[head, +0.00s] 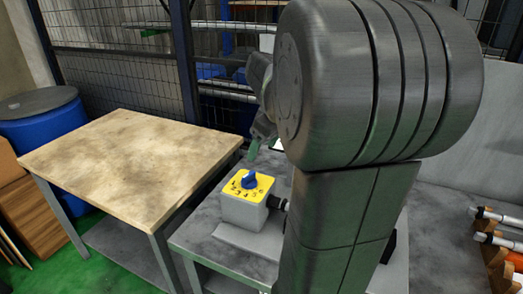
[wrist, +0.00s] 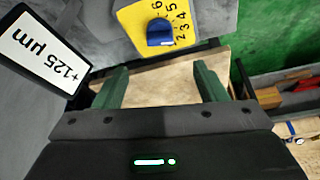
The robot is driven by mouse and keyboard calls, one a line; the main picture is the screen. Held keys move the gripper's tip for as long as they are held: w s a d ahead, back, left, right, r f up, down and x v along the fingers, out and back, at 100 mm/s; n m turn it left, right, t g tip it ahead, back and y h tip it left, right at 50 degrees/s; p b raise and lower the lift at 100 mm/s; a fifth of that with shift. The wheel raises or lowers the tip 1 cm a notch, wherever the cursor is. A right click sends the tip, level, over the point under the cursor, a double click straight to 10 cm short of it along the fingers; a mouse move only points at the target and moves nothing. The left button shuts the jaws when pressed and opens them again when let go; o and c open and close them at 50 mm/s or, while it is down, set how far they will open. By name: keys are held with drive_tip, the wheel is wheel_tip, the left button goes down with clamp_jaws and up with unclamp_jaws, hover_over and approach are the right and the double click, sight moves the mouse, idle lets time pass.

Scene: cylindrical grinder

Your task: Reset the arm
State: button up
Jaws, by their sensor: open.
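My gripper (wrist: 160,80) shows in the wrist view as two green fingers, spread apart with nothing between them. In the head view my arm's large dark link covers the middle, and a green fingertip (head: 254,149) shows just above the dial box. The dial box (head: 240,212) has a yellow numbered face and a blue knob (head: 249,180). In the wrist view the blue knob (wrist: 160,32) lies beyond the fingers, apart from them. A white display (wrist: 42,50) reading "+125 µm" is at the upper left of the wrist view.
A wooden-topped table (head: 130,150) stands at the left, its top bare. The grey metal bench (head: 190,235) carries the dial box. A blue barrel (head: 45,125) is at far left. A mesh fence (head: 110,65) runs behind. Rods on a wooden rack (head: 500,265) are at right.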

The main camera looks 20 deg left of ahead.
sight(251, 175)
drive_tip(key=x, duration=1.4)
drive_tip(key=shift+a+r, duration=0.1)
